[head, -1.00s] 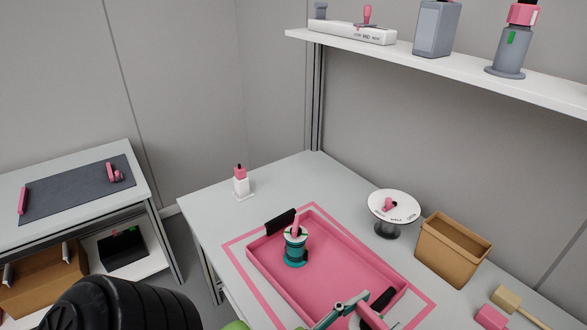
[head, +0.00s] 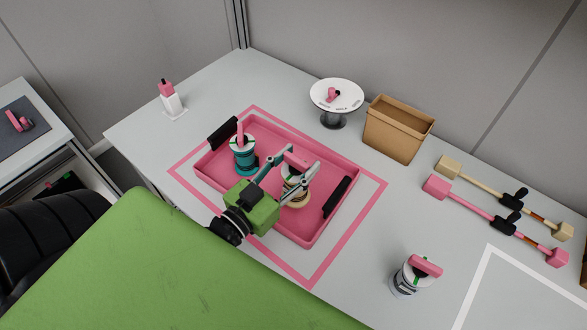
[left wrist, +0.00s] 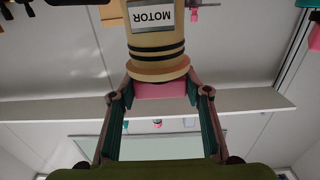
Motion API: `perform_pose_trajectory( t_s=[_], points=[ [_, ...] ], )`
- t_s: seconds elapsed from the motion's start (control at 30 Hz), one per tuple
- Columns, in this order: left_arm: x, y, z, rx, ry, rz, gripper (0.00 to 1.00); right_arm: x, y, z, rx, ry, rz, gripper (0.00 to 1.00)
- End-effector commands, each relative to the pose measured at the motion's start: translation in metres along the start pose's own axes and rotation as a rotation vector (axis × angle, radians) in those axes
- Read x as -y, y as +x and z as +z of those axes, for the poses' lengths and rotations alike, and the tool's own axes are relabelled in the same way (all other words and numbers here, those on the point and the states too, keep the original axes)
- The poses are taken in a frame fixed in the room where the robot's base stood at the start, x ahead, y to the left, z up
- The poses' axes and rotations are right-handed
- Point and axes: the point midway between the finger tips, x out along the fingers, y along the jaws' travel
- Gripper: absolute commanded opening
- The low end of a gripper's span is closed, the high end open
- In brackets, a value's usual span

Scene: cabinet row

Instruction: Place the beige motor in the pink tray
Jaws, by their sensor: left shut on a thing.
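The beige motor (head: 297,199) has a pink handle on top and is upright at the pink tray (head: 281,222). Its base shows inside the tray's outline; I cannot tell whether it touches the tray floor. My left gripper (head: 299,162) is shut on the motor's pink handle and partly covers the motor in the head view. In the left wrist view the beige motor (left wrist: 157,35), with its label upside down, has its handle between the two fingers (left wrist: 160,90). My right gripper is not in view.
A teal motor (head: 244,158) with a pink handle stands in the tray's left part. A white round stand (head: 337,94) and a brown bin (head: 399,130) are behind. A dark-and-white motor (head: 408,276) and two rods (head: 490,213) are right.

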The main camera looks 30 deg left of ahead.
Motion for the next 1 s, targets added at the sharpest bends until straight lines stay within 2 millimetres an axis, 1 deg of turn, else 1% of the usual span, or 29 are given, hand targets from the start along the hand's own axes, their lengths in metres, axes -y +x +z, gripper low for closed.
perform_pose_trajectory(
  t_s=[0.03, 0.3, 0.4, 0.5, 0.9, 0.93, 0.97, 1.0],
  points=[
    [0.004, 0.004, 0.004, -0.005, 0.002, 0.000, 0.00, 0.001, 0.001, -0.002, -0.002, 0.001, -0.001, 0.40],
    [0.017, 0.012, 0.023, -0.005, 0.001, 0.000, 0.00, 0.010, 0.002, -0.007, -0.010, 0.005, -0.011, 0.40],
    [0.015, 0.011, 0.039, -0.004, -0.001, 0.001, 0.00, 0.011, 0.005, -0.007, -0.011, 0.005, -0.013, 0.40],
    [0.015, 0.011, 0.048, -0.006, -0.001, 0.001, 0.00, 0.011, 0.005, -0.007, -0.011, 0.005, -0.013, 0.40],
    [0.015, 0.011, 0.053, -0.006, 0.000, 0.001, 0.00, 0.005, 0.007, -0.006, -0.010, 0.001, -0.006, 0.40],
    [0.014, 0.010, 0.055, -0.001, 0.000, 0.001, 0.49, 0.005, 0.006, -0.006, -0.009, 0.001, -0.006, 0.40],
    [0.014, 0.010, 0.055, -0.001, 0.000, 0.001, 0.57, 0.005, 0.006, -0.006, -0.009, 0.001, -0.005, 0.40],
    [0.014, 0.010, 0.055, -0.001, 0.000, 0.001, 0.61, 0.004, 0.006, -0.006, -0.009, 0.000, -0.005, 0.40]
  ],
)
